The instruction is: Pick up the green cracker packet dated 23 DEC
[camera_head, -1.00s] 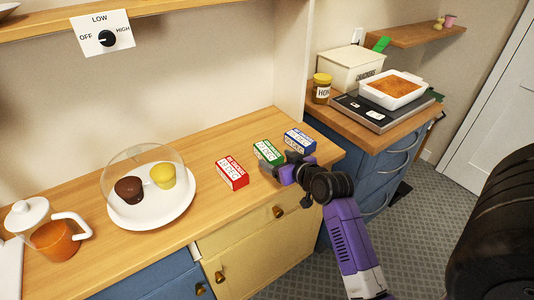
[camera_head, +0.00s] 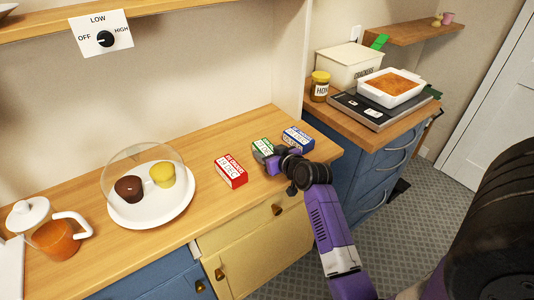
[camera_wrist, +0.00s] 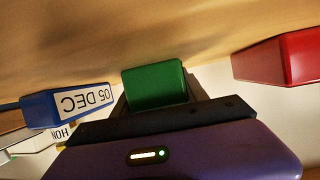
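The green cracker packet (camera_head: 263,147) stands on the wooden counter between a red packet (camera_head: 231,171) and a blue packet (camera_head: 297,138). Its date is too small and partly covered to read. My gripper (camera_head: 266,157) is at its near side. In the wrist view the green packet (camera_wrist: 154,85) fills the space between the two dark fingers of my gripper (camera_wrist: 158,98). I see no clear gap, but cannot tell whether the fingers press on it. The blue packet (camera_wrist: 68,106) shows "05 DEC" at left in the wrist view; the red packet (camera_wrist: 283,58) is at right.
A white plate (camera_head: 150,213) with two cupcakes under a clear dome is left on the counter (camera_head: 215,215). A teapot (camera_head: 57,238) stands farther left. A honey jar (camera_head: 320,87), a crackers box (camera_head: 347,66) and a dish on a scale (camera_head: 368,110) are on the right-hand counter.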

